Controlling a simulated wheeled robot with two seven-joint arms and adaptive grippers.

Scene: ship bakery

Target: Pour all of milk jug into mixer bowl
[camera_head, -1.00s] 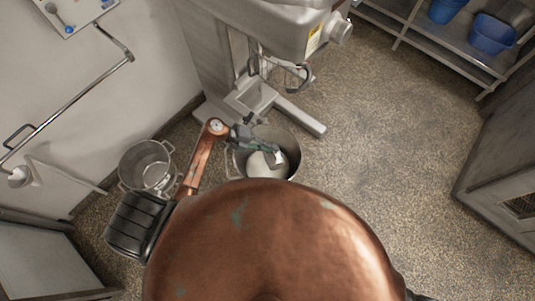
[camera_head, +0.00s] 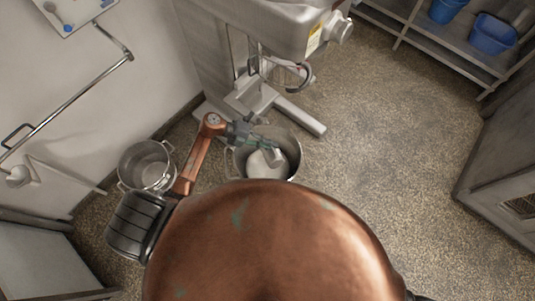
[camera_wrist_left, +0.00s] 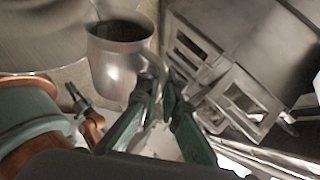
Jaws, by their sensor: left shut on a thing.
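The mixer bowl (camera_head: 294,152) is a wide metal bowl on the floor in the head view, with white content inside. My left gripper (camera_head: 268,147) reaches over it from the left. In the left wrist view, the green fingers of this gripper (camera_wrist_left: 163,88) are shut on the handle of the milk jug (camera_wrist_left: 118,62), a small grey metal jug. Its inside looks dark, and I cannot tell how much milk it holds. In the head view the jug shows only as a small pale grey shape at the fingertips, over the bowl. My right gripper is out of view.
The mixer (camera_head: 282,28) stands behind the bowl, its feet (camera_head: 300,116) reaching forward along the floor. A metal pot (camera_head: 128,163) stands left of the bowl near the wall. Blue tubs (camera_head: 492,35) sit on a rack at the far right. The floor on the right is clear.

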